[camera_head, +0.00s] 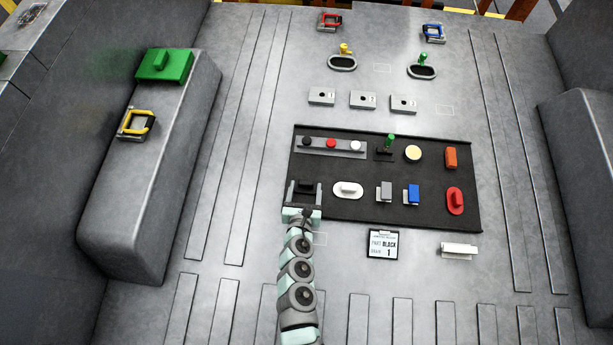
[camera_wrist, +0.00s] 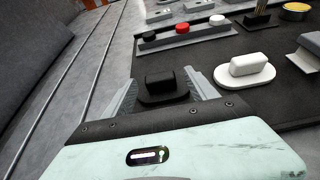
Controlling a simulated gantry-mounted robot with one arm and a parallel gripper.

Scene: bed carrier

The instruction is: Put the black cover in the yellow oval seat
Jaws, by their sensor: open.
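The black cover (camera_head: 308,184), a block with a raised grip on a wider base, sits on the dark mat at its front left corner. It also shows in the wrist view (camera_wrist: 160,84). My gripper (camera_head: 303,190) is open, with one finger on each side of the cover. In the wrist view my gripper (camera_wrist: 165,92) has visible gaps beside the raised grip; contact cannot be told. The yellow oval seat (camera_head: 342,64), a dark oval with a light rim and a yellow knob at its back, lies on the grey floor beyond the mat.
On the mat (camera_head: 330,208), a white oval cover (camera_head: 348,189) sits right of the black one, with a button strip (camera_head: 331,147) behind. A similar oval seat with a green knob (camera_head: 422,71) lies right. Several numbered grey blocks (camera_head: 362,100) stand between mat and seats.

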